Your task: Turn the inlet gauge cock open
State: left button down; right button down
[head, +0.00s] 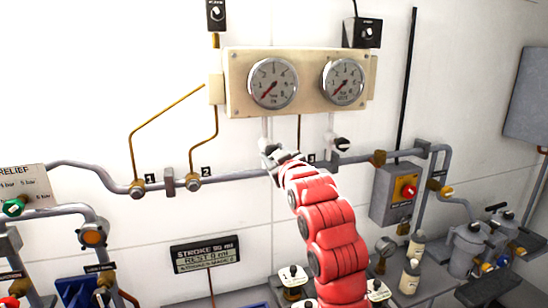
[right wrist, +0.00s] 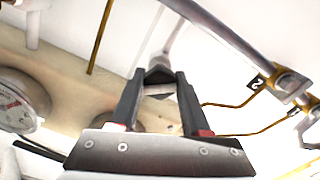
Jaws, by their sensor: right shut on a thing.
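My right gripper (head: 270,158) is at the grey pipe under the left gauge (head: 273,83), at the foot of that gauge's thin white down-tube. In the right wrist view my right gripper (right wrist: 160,88) is shut on the small dark cock handle (right wrist: 158,75). The jaws and my red arm hide most of this cock in the head view, so its exact angle cannot be told. A similar cock with a dark handle (head: 341,144) shows below the right gauge (head: 342,82). My left gripper is not in view.
The cream gauge board (head: 308,104) is just above the gripper. The grey pipe (head: 236,178) runs along the wall with valves. At right are a grey box with a red knob (head: 405,188) and filter bowls (head: 466,249). A sign (head: 205,254) hangs below.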

jog(key=n+b, duration=0.1)
jog(key=n, duration=0.4)
jog(key=shift+n, duration=0.3)
jog(key=n, duration=0.5)
jog(key=shift+r, duration=0.1)
jog(key=shift+n, duration=0.3)
jog(key=shift+c, duration=1.9)
grip_release()
jog(key=shift+s+b, duration=0.1)
jog(key=shift+b, duration=0.25)
